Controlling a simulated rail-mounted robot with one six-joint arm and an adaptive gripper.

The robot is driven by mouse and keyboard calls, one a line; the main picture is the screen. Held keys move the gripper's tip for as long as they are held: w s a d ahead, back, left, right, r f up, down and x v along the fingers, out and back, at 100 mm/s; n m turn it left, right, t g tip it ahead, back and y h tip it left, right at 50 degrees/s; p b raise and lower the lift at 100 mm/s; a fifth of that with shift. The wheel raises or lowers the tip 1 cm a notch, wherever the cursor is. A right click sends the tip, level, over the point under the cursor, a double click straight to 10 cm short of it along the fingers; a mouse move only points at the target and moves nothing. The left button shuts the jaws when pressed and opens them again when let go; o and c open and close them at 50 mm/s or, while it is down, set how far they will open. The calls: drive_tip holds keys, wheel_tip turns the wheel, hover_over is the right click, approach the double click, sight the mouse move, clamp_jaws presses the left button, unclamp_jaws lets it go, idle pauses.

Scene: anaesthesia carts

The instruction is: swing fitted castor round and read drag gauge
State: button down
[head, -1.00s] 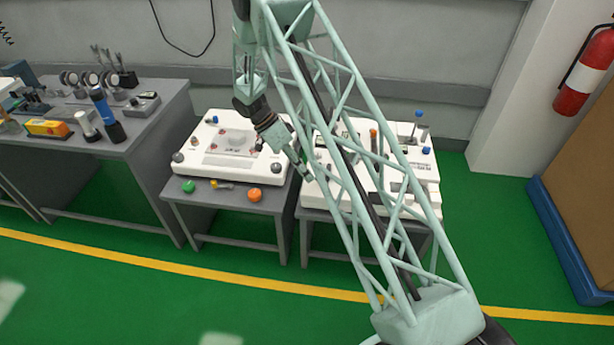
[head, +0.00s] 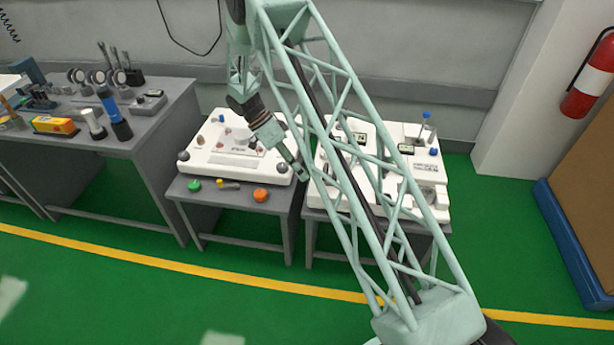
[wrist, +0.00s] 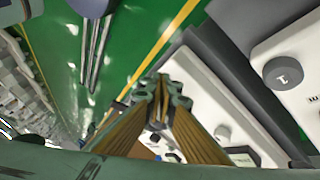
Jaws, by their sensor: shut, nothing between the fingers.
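My gripper (head: 303,174) is shut and empty. It hangs between the left white fixture (head: 215,164) and the right white fixture (head: 440,163), near the left one's right edge. In the wrist view its fingertips (wrist: 163,86) meet above a white panel and touch nothing that I can make out. The right fixture carries small dark-framed displays (head: 407,149) and a grey ring-shaped part (head: 429,195). I cannot tell which display is the drag gauge. I cannot pick out the fitted castor for certain, and my arm's lattice hides part of the right fixture.
A dark round knob marked L (wrist: 283,73) sits on a white panel. A green knob (head: 194,185) and an orange knob (head: 260,195) lie on the left stand's front. A tool bench (head: 150,140) is at left. A fire extinguisher (head: 592,75) hangs at right. Floor in front is clear.

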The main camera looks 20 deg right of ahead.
drive_tip(key=a+r+p, duration=0.2)
drive_tip(key=a+r, duration=0.3)
drive_tip(key=r, duration=0.2)
drive_tip(key=shift+s+a+r, duration=0.15)
drive_tip(key=shift+s+r, duration=0.15)
drive_tip(key=shift+r, duration=0.1)
idle(0.3)
drive_tip(key=s+a+r+n+t+y, duration=0.1)
drive_tip(key=s+r+n, duration=0.2)
drive_tip(key=s+r, duration=0.55)
drive_tip(key=s+a+r+n+t+y, duration=0.1)
drive_tip(key=s+r+n+t, duration=0.15)
drive_tip(key=r, duration=1.15)
drive_tip(key=s+a+r+n+t+y, duration=0.1)
drive_tip(key=s+r+n, duration=0.35)
drive_tip(key=r, duration=0.75)
drive_tip(key=s+a+r+n+t+y, duration=0.1)
drive_tip(key=s+r+n, duration=0.3)
drive_tip(key=s, duration=1.2)
drive_tip(key=s+a+r+n+t+y, duration=0.1)
drive_tip(key=s+r+n+t, duration=0.3)
drive_tip(key=s, duration=1.1)
drive_tip(key=shift+s+a+r, duration=0.3)
drive_tip(key=shift+s+a, duration=0.1)
drive_tip(key=shift+a, duration=0.2)
